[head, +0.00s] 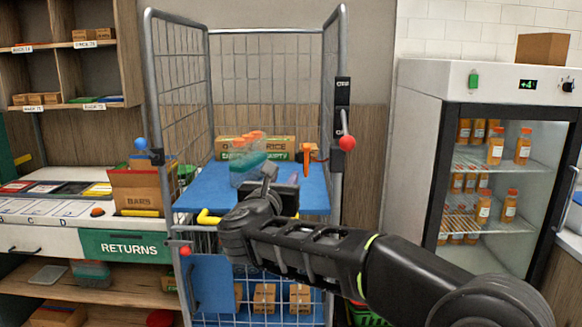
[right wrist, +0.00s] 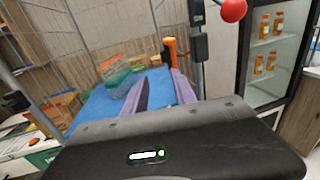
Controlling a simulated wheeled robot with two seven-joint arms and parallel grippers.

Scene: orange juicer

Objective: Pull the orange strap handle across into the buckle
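The orange strap handle (head: 306,153) stands upright near the right post of the wire roll cage, above the blue shelf. It also shows in the right wrist view (right wrist: 170,51), just beyond the fingertips. My right gripper (right wrist: 161,78) is open and empty, its two purple fingers apart and pointing toward the handle without touching it. In the head view, my right arm reaches in from the lower right and the gripper (head: 280,180) is over the blue shelf. A dark fitting (head: 157,157) on the cage's left post may be the buckle; I cannot tell. My left gripper is not in view.
The right post carries a black box (head: 342,92) and a red ball knob (head: 347,143). A glass-door fridge (head: 500,170) stands right; a returns counter (head: 125,246) left.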

